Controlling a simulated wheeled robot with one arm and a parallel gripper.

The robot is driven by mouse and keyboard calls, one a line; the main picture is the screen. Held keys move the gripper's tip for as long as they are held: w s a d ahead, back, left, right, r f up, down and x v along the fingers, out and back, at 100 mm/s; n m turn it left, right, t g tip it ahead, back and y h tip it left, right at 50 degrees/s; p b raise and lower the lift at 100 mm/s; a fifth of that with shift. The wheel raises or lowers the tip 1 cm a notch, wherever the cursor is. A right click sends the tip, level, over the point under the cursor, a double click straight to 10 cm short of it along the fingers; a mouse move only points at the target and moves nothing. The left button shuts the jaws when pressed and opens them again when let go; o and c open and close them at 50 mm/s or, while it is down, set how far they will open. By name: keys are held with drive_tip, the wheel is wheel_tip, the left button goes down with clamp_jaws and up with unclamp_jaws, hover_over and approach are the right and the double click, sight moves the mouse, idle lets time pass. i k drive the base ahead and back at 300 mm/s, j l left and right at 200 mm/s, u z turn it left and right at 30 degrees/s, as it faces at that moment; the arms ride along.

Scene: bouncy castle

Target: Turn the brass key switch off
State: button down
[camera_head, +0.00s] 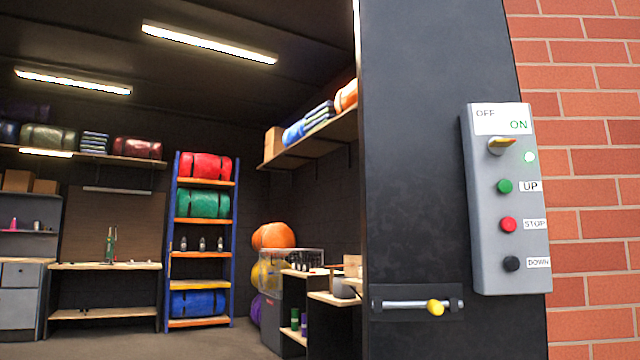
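The brass key switch (501,146) sits near the top of a grey control box (483,240) at the right of the head view. Above it is a white label (501,118) reading OFF on the left and ON on the right. The key's handle points right and slightly up, toward the ON side. Below are a green UP button (504,186), a red STOP button (508,225) and a black DOWN button (511,264). My gripper is not in view.
The box is mounted on a dark door post (425,150) beside a red brick wall (595,230). A sliding bolt with a yellow knob (435,308) sits lower left of the box. Left is an open storeroom with a blue-orange shelf rack (203,254) and a workbench (105,266).

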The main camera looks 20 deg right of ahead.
sight(497, 145)
drive_tip(key=z, duration=1.3)
